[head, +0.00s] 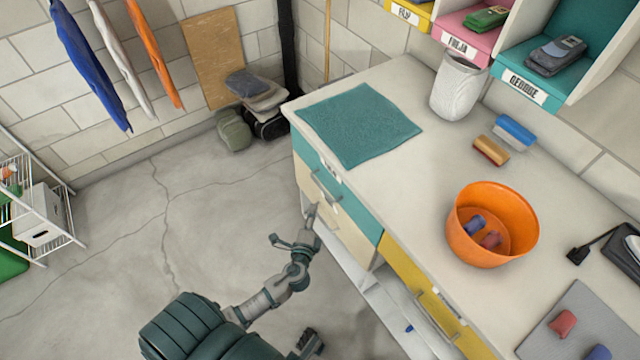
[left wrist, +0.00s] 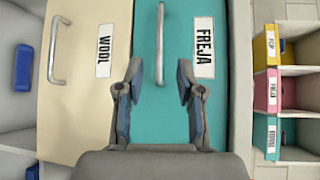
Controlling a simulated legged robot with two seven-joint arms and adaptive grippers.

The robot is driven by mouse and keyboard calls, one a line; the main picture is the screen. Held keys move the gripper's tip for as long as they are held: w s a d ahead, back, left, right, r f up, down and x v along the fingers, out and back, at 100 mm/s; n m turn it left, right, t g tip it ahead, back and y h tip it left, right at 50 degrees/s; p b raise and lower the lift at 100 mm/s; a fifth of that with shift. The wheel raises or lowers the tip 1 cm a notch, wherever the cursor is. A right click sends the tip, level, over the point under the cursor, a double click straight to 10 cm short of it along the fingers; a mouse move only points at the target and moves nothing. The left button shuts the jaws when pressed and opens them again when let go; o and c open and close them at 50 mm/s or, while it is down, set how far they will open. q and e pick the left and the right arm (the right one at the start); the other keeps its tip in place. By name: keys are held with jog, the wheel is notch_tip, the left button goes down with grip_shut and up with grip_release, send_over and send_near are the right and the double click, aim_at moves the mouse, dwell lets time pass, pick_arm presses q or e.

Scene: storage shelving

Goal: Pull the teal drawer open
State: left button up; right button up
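The teal drawer (head: 359,213) is shut in the upper row of the white cabinet, under the worktop. In the left wrist view the teal drawer (left wrist: 178,118) carries a white label reading FREJA and a grey bar handle (left wrist: 160,45). My left gripper (head: 292,223) is in front of the drawers, with its fingers spread. In the left wrist view the left gripper (left wrist: 159,82) straddles the line of the handle, which lies ahead between the fingertips; contact is not visible. A dark part at the bottom edge seems to be my right gripper (head: 309,345); its fingers are unclear.
A cream drawer (left wrist: 85,100) labelled WOOL is beside the teal one in the wrist view. A yellow drawer (head: 410,280) is to the right. An orange bowl (head: 465,248) and teal cloth (head: 345,130) are on the worktop.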

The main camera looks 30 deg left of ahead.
aim_at(320, 185)
pick_arm(q)
jog(key=x, duration=0.4)
jog(key=b+x, duration=0.1)
jog(key=x, duration=0.7)
jog(key=shift+w+d, duration=0.25)
jog(key=shift+w+a+f, duration=0.1)
jog(key=shift+w+a, duration=0.2)
jog(key=shift+w, duration=0.15)
jog(key=shift+a, duration=0.15)
pick_arm(e)
jog(key=r, duration=0.1)
jog(key=w+r, duration=0.1)
jog(key=t, duration=0.1)
jog(key=shift+w+a+r, duration=0.2)
jog(key=shift+w+r, duration=0.1)
jog(key=shift+r, duration=0.1)
pick_arm(q)
grip_shut()
pick_arm(e)
jog(key=shift+d, duration=0.15)
pick_arm(q)
jog(key=shift+f, duration=0.1)
